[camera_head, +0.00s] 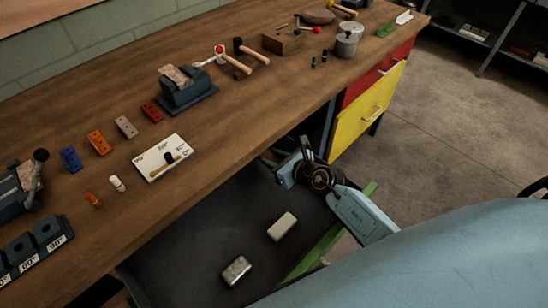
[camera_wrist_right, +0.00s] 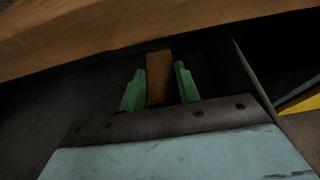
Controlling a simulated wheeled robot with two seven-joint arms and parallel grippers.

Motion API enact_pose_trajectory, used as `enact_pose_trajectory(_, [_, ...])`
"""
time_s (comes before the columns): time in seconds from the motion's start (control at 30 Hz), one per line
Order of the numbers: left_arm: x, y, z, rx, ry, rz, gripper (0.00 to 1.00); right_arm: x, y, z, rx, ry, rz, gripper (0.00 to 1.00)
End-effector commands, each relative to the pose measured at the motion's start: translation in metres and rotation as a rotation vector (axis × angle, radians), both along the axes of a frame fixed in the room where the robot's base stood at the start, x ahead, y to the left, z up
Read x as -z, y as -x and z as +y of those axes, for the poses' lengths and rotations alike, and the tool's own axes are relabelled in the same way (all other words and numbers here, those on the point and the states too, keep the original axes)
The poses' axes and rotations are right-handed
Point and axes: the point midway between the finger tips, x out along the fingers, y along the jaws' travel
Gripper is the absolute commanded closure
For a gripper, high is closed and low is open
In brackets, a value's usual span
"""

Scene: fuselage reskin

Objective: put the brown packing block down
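The brown packing block (camera_wrist_right: 160,77) stands between the two green fingers of my right gripper (camera_wrist_right: 160,84) in the right wrist view. The fingers lie close along both its sides, and it looks held. In the head view my right gripper (camera_head: 272,160) is at the far right end of an open drawer with a dark inside (camera_head: 200,255), close to the bench's front edge. The block cannot be made out there. Whether its lower end touches the drawer floor cannot be told. My left gripper is not in view.
A pale block (camera_head: 282,227) and a silvery block (camera_head: 236,270) lie in the drawer, with bare floor around them. The wooden bench (camera_head: 215,130) overhangs its back. A green drawer wall (camera_head: 312,254) runs along the front. A yellow drawer (camera_head: 366,112) stands beyond my gripper.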

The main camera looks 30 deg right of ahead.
Motion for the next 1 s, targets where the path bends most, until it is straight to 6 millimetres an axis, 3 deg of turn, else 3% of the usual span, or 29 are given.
enact_pose_trajectory(0.03, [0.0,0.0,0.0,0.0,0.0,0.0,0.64,-0.001,0.0,0.0,0.0,0.0,-0.001,0.63])
enact_pose_trajectory(0.17, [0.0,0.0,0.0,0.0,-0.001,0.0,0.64,-0.001,0.0,0.0,0.0,0.0,-0.001,0.46])
enact_pose_trajectory(0.47, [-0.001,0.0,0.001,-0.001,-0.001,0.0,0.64,-0.002,0.0,0.0,0.0,0.0,-0.001,0.46])
enact_pose_trajectory(0.6, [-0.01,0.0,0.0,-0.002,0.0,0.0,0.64,-0.015,0.0,0.0,0.001,-0.001,-0.003,0.46])
enact_pose_trajectory(1.0, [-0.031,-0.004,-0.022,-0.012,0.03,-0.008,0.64,-0.046,0.075,-0.026,0.0,0.002,0.002,0.46])
